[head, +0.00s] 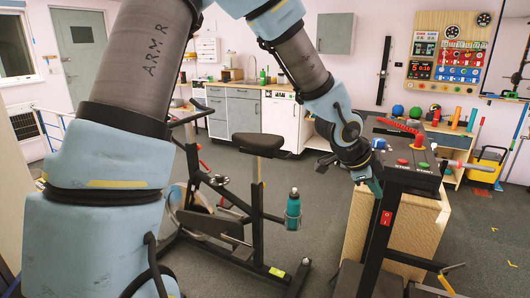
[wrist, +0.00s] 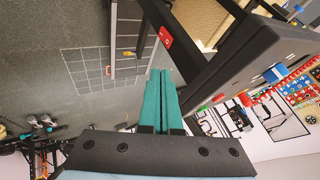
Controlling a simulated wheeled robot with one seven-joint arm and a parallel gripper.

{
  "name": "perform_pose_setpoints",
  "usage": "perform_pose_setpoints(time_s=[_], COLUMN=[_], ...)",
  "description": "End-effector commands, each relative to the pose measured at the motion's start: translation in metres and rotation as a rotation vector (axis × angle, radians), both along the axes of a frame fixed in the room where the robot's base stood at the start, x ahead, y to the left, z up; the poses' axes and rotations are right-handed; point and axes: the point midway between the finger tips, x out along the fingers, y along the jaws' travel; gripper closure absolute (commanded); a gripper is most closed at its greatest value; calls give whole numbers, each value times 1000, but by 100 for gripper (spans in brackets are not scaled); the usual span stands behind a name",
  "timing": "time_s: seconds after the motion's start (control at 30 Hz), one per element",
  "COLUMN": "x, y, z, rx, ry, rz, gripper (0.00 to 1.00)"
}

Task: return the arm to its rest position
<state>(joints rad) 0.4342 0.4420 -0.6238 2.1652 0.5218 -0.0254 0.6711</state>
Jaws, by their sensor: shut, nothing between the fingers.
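My arm reaches from the left of the head view over the top and down to the right. My gripper (head: 375,187) hangs at the left edge of a dark console, its teal fingers pointing down; I cannot tell from the head view whether they touch it. In the wrist view my gripper (wrist: 160,74) has its two teal fingers pressed together with nothing between them. The console's dark edge (wrist: 222,75) runs close to the right of the fingers there. No plates show in either view.
The console (head: 408,168) with red and green buttons stands on a dark post with a red switch (head: 386,218), beside a wooden box (head: 425,228).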

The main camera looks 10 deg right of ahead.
Motion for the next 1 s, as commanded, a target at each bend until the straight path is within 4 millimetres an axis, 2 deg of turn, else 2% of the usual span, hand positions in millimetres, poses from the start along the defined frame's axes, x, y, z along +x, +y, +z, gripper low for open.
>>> perform_pose_setpoints(time_s=[0.07, 0.17, 0.27, 0.33, 0.43, 0.53, 0.6, 0.7, 0.83, 0.9, 1.0], x=[8, 29, 59, 76, 91, 91, 83, 65, 41, 33, 28], y=[10, 43, 100, 149, 222, 294, 340, 392, 432, 442, 447], z=[-2, -7, -13, -17, -19, -20, -19, -17, -16, -16, -16], rx=[14, 56, 112, 149, 187, 203, 201, 181, 147, 134, 126], ry=[9, 41, 99, 152, 238, 337, 412, 518, 629, 664, 686], rz=[38, 160, 370, 551, 827, 1121, 1324, 1583, 1820, 1890, 1930], gripper=[100, 100, 100, 100, 100, 100, 100, 100, 100, 100, 100])
